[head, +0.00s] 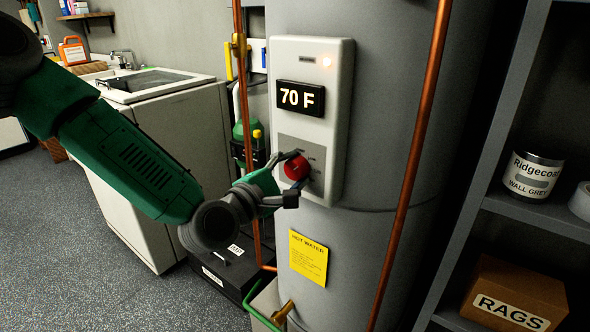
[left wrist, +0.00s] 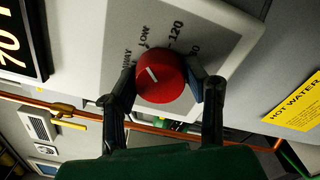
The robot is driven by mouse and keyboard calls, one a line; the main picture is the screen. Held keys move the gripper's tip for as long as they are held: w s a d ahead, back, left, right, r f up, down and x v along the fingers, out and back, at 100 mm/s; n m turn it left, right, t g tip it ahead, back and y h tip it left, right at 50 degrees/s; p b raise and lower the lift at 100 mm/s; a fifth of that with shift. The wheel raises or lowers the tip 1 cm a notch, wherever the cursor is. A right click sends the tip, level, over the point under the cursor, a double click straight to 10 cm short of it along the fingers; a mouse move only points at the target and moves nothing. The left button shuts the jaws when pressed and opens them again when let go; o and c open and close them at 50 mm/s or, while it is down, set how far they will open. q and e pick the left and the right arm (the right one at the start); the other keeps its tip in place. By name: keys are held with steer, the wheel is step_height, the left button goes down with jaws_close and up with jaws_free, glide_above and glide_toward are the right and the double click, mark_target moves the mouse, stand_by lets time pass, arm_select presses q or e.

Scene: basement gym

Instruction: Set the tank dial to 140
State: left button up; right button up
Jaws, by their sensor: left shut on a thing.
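The red tank dial (head: 297,167) sits on the lower part of the white control panel (head: 338,63) on the grey water tank (head: 383,85). The panel's black display (head: 301,97) reads 70 F. My left gripper (head: 295,174) is shut on the dial, with one finger on each side. In the left wrist view, the dial (left wrist: 163,88) has a white mark pointing up-left, between a label ending in "WAY" and "LOW". The "120" label is further clockwise, and another label beyond it is partly hidden by a finger. My right gripper is not in view.
Copper pipes (head: 408,170) run upright on both sides of the panel. A yellow hot water label (head: 308,258) is on the tank below the dial. A shelf (head: 545,220) with a paint can (head: 534,172) and a rags box (head: 515,293) stands at right.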

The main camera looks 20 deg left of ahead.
arm_select(q)
steer(key=m, duration=0.1)
steer(key=f+m, duration=0.1)
steer(key=m, duration=0.1)
steer(key=shift+s+m, duration=0.15)
steer(key=shift+m, duration=0.15)
steer(key=m, duration=0.3)
steer(key=shift+m+p, duration=0.35)
steer(key=shift+m, duration=0.05)
steer(key=m, duration=0.6)
steer(key=shift+p, duration=0.3)
steer(key=m, duration=0.4)
steer(key=shift+r, duration=0.1)
steer(key=m, duration=0.3)
steer(key=shift+m, duration=0.3)
steer(key=m, duration=0.5)
steer(key=shift+r+m, duration=0.1)
steer(key=shift+m, duration=0.6)
